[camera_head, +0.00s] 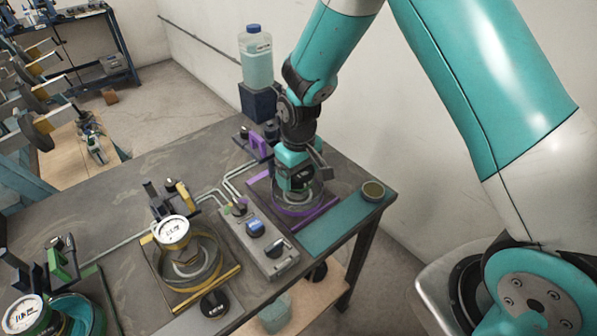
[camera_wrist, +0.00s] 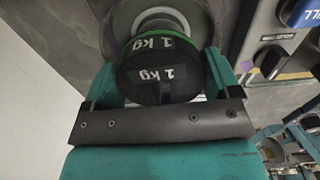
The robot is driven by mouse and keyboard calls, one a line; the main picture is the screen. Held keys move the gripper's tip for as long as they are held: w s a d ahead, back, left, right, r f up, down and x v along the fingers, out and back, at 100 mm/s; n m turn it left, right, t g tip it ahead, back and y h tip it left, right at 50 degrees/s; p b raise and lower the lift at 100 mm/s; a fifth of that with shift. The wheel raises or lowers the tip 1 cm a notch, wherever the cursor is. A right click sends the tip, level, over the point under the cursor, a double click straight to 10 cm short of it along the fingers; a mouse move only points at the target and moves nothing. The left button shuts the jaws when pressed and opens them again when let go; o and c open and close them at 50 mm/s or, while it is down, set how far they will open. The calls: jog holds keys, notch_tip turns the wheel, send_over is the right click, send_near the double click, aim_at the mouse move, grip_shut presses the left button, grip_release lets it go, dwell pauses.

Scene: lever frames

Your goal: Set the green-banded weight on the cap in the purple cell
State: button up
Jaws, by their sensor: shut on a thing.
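The green-banded weight (camera_wrist: 160,72) is a black cylinder marked "1 kg" with a green band at its far edge. My gripper (camera_wrist: 158,82) has a teal finger on each side of it and is shut on it. In the head view my gripper (camera_head: 297,188) points down into the purple cell (camera_head: 318,213), which has a purple frame and a round rim. A pale grey round part, seemingly the cap (camera_wrist: 163,14), shows just past the weight in the wrist view. I cannot tell whether the weight touches it. My fingers mostly hide the weight in the head view.
A control box (camera_head: 258,235) with knobs stands left of the purple cell. The yellow cell (camera_head: 188,262) is farther left, and a green-marked one (camera_head: 62,318) is at the lower left. A teal mat (camera_head: 330,229) with a small round piece (camera_head: 373,190) lies right. A liquid bottle (camera_head: 256,62) stands behind.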

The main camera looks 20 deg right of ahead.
dwell(0.3)
jog(key=o, duration=1.5)
jog(key=shift+f, duration=0.1)
jog(key=shift+c, duration=0.2)
notch_tip(320, 180, up, 18)
jog(key=b, duration=0.3)
jog(key=shift+f, duration=0.25)
jog(key=s+a+r+n+y, duration=0.1)
jog(key=s+a+r+y, duration=0.1)
jog(key=s, duration=1)
jog(key=s+a+r+n+y, duration=0.1)
jog(key=s+a+n+y, duration=0.1)
jog(key=s, duration=1)
jog(key=shift+s+a+r, duration=0.2)
jog(key=shift+a+r, duration=0.2)
